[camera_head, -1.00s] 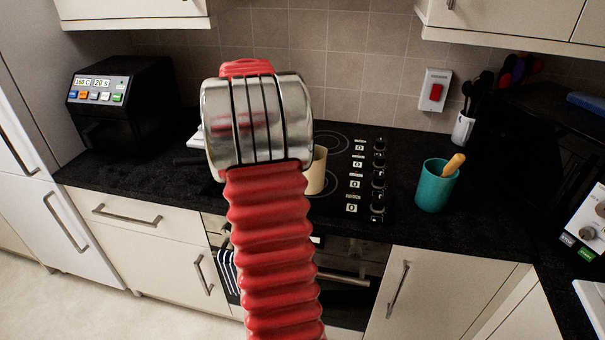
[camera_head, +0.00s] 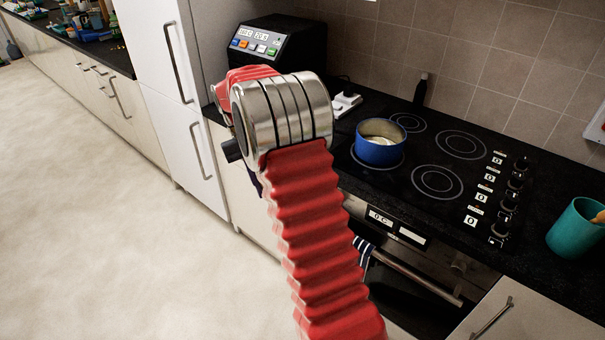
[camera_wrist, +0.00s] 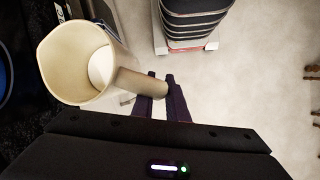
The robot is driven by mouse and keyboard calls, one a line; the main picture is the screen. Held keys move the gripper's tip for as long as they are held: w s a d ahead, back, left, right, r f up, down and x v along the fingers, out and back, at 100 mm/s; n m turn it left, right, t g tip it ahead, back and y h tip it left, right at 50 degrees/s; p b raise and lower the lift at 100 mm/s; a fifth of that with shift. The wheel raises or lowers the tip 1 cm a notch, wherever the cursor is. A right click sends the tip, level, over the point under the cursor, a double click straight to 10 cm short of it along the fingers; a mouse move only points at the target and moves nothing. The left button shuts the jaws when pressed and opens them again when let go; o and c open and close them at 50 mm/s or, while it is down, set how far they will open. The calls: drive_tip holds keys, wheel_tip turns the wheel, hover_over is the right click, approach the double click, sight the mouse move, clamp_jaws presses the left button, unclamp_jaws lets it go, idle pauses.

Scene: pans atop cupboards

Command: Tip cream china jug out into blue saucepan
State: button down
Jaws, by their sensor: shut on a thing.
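In the wrist view my gripper (camera_wrist: 161,79) is shut on the handle of the cream china jug (camera_wrist: 62,58). The jug's mouth faces the camera, and a pale patch shows inside; I cannot tell whether it is contents. In the head view my arm hides the jug and most of the gripper, which are left of the saucepan, near the counter's front edge. A blue curved edge at the far left of the wrist view (camera_wrist: 4,75) looks like the saucepan's rim.
The black hob (camera_head: 407,172) has bare rings and knobs on its right. A teal pot (camera_head: 576,229) stands right of it. A black appliance (camera_head: 274,45) and a dark bottle (camera_head: 421,88) stand behind. Open floor (camera_head: 120,230) lies to the left.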

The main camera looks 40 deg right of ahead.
drive_tip(key=w+a+f+n, duration=0.1)
drive_tip(key=a+f, duration=0.1)
drive_tip(key=a, duration=0.6)
drive_tip(key=w+a+f+n+h, duration=0.1)
drive_tip(key=w+a+f+n, duration=0.1)
drive_tip(key=a, duration=0.7)
drive_tip(key=shift+a, duration=0.25)
drive_tip(key=shift+w, duration=0.1)
